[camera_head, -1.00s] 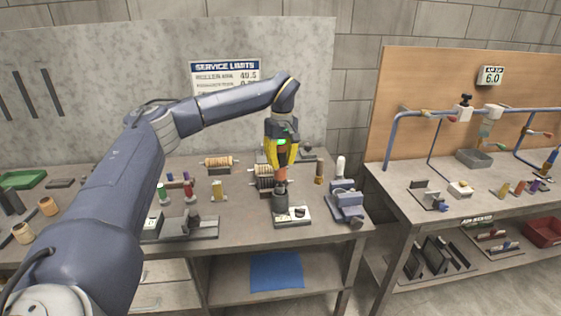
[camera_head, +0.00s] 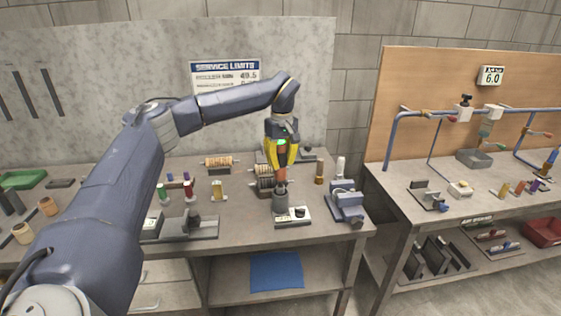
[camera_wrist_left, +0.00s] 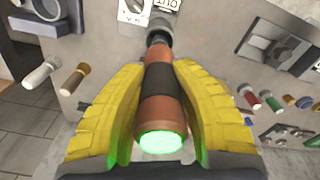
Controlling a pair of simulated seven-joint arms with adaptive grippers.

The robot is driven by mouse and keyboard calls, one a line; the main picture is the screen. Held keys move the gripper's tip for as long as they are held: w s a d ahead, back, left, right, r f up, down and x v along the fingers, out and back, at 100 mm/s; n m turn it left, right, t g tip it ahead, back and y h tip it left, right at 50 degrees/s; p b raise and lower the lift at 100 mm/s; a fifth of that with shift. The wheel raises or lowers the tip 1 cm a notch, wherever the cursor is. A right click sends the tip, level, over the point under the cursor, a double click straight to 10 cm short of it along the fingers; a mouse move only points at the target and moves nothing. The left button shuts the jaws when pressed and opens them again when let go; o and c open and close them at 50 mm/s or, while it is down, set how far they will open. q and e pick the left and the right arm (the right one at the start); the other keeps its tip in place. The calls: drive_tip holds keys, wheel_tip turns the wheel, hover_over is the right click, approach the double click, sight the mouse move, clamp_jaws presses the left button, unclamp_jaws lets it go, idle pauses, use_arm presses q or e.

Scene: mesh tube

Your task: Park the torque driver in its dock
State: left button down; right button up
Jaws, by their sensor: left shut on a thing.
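The torque driver has an orange-brown body with a dark band and a glowing green end, and shows in the left wrist view (camera_wrist_left: 163,110). My left gripper (camera_head: 281,160) has yellow fingers shut around the driver (camera_head: 281,173), which hangs upright, tip down. The dock, a dark grey cylindrical holder (camera_head: 280,204), stands below on the bench beside a pale panel with a dial. The driver's lower end is at the dock's mouth; I cannot tell how deep it sits. In the left wrist view the dock (camera_wrist_left: 159,33) lies at the driver's far end. My right gripper is not in view.
A blue-grey vise (camera_head: 347,204) stands close right of the dock. Coiled rollers (camera_head: 219,162) and small coloured cylinders (camera_head: 217,190) are behind and left. A grey fixture (camera_head: 188,226) sits at left on the bench (camera_head: 240,235). A second bench stands at the right.

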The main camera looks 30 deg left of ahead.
sight(280, 179)
use_arm(q)
drive_tip(key=shift+f, duration=3.7)
idle(4.2)
